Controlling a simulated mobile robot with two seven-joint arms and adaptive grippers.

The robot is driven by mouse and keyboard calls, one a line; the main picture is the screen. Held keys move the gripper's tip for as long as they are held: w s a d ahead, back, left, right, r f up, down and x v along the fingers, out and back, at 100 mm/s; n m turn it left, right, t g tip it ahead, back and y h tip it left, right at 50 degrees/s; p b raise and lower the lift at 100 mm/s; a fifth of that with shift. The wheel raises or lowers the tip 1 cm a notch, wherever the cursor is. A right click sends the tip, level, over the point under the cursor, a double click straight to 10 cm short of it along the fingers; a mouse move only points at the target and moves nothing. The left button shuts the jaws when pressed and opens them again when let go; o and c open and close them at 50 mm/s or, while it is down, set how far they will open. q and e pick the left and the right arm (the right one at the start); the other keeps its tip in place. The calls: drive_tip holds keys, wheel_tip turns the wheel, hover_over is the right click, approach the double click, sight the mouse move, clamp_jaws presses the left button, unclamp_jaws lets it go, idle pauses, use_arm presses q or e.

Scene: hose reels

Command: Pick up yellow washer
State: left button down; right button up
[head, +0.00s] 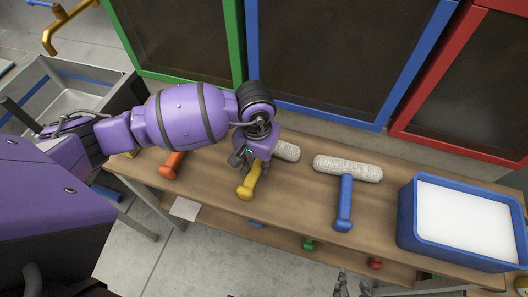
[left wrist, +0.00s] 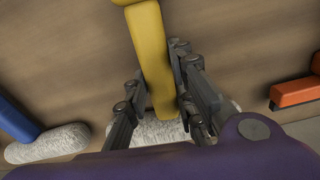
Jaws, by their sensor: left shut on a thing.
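The yellow washer has a yellow handle (head: 249,183) and a pale fuzzy roller head (head: 287,150), and is on the wooden table. My left gripper (head: 246,163) is over it, shut on the yellow handle near the head. In the left wrist view, the yellow handle (left wrist: 150,50) runs between the two fingers of my left gripper (left wrist: 152,85). The fuzzy head (left wrist: 160,132) is partly hidden behind the fingers there. My right gripper (head: 354,285) is at the bottom edge of the head view, with its two fingertips apart and nothing visible between them.
A blue-handled washer (head: 345,200) lies to the right, and an orange-handled one (head: 172,164) to the left, partly under my arm. A blue tub (head: 408,222) with white contents stands at the table's right. Green, blue and red framed panels stand behind. A metal sink (head: 85,98) is at left.

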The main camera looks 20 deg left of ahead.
sight(258, 162)
use_arm(q)
drive_tip(key=shift+r, duration=0.45)
wheel_tip(258, 162, up, 2)
drive_tip(key=shift+w+r, duration=0.1)
drive_tip(key=shift+r, duration=0.05)
drive_tip(key=s+d+r+b, duration=0.1)
drive_tip(key=s+d+r, duration=0.5)
drive_tip(key=s+r, duration=0.4)
drive_tip(key=s, duration=0.2)
drive_tip(key=shift+s+d, duration=0.2)
drive_tip(key=shift+s, duration=0.1)
